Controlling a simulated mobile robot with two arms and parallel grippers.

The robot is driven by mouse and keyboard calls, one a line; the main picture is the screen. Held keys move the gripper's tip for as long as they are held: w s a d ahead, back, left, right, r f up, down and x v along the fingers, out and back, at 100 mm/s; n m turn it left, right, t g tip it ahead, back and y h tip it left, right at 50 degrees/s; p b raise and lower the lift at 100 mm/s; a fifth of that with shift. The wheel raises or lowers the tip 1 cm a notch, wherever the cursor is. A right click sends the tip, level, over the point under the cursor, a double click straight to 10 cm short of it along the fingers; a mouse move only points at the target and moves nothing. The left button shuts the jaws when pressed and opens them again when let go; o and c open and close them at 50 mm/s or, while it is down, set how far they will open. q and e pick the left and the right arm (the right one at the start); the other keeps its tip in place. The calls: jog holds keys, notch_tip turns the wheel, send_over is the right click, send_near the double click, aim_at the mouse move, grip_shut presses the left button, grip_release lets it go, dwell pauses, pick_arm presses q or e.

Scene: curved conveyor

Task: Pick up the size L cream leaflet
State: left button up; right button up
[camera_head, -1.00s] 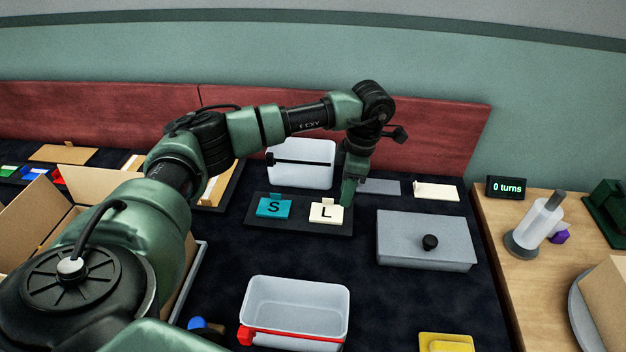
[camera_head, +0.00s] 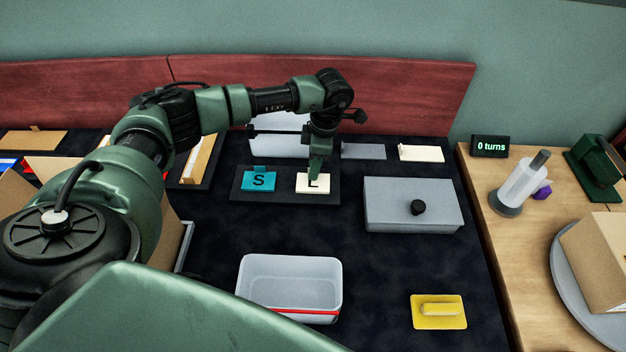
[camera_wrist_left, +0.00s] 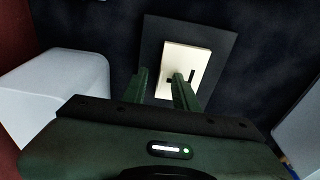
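The cream leaflet (camera_head: 302,186) marked L lies flat on the right part of a dark tray (camera_head: 287,197). A teal leaflet (camera_head: 258,180) marked S lies to its left on the same tray. My left gripper (camera_head: 315,178) points down over the cream leaflet and covers part of its letter. In the left wrist view, the left gripper (camera_wrist_left: 162,82) has two fingers apart with nothing gripped. The cream leaflet (camera_wrist_left: 185,60) shows beyond and between the fingertips, and the right finger overlaps its mark. I cannot tell whether the fingers touch it. My right gripper is not in view.
A pale bin (camera_head: 275,148) stands behind the tray. A grey lidded box (camera_head: 412,190) with a black knob is to the right.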

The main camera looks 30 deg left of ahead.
pick_arm(q)
grip_shut()
